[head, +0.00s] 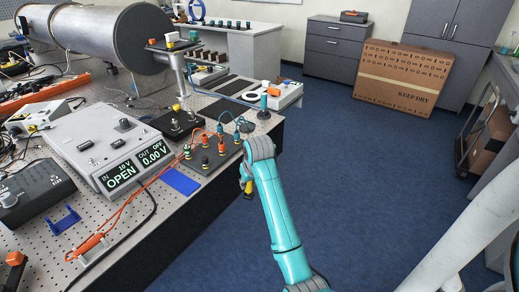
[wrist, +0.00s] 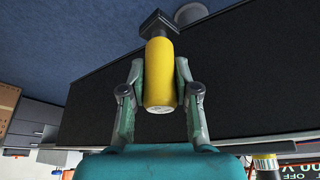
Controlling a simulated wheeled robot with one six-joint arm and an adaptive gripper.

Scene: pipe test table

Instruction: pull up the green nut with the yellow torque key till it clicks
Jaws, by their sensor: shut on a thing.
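My gripper (wrist: 160,70) is shut on the yellow torque key (wrist: 158,85), its fingers on both sides of the yellow handle. The key's dark square head (wrist: 155,25) points away from my palm. In the head view, my gripper is mostly hidden behind my arm, beside the table's right edge. A small part of the yellow key (head: 248,188) shows there, over the floor side. I cannot pick out the green nut for certain. A small green part (head: 193,36) shows near the top of a metal post, but I cannot tell whether it is the nut.
A perforated table (head: 200,205) is on the left. On it are a meter (head: 100,145) reading OPEN and 0.00 V, a panel (head: 212,152) with orange and teal cables, and a black box (head: 180,125) with knobs. A cardboard box (head: 402,78) stands behind. The blue floor is open.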

